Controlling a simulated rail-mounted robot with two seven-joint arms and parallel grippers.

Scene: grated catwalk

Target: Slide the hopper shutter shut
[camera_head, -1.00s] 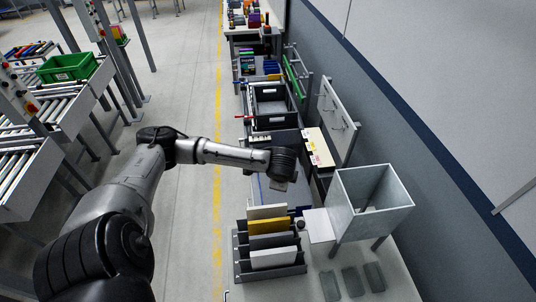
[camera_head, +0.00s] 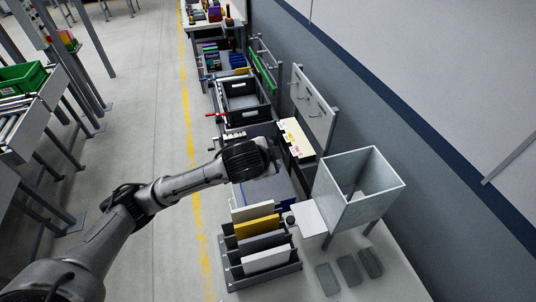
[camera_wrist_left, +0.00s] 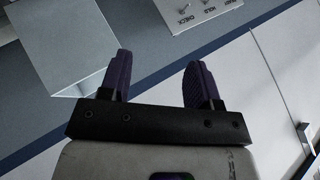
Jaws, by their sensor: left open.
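The hopper (camera_head: 360,188) is an open-topped grey metal box on legs at the right of the head view. Its shutter (camera_head: 308,218) is a pale flat plate sticking out to the left of the hopper, with a dark round knob (camera_head: 291,220) at its outer end. My left gripper (camera_head: 276,160) is above the bench, beyond the knob and apart from it. Its fingers are hard to make out there. In the left wrist view the left gripper (camera_wrist_left: 160,76) is open and empty, and the hopper (camera_wrist_left: 80,45) shows at the upper left. My right gripper is not in view.
A dark rack (camera_head: 262,279) with white and yellow panels stands close to the knob. Several grey plates (camera_head: 349,270) lie on the bench in front of the hopper. A pegboard (camera_head: 313,108) stands behind, and a black crate (camera_head: 244,97) lies farther back.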

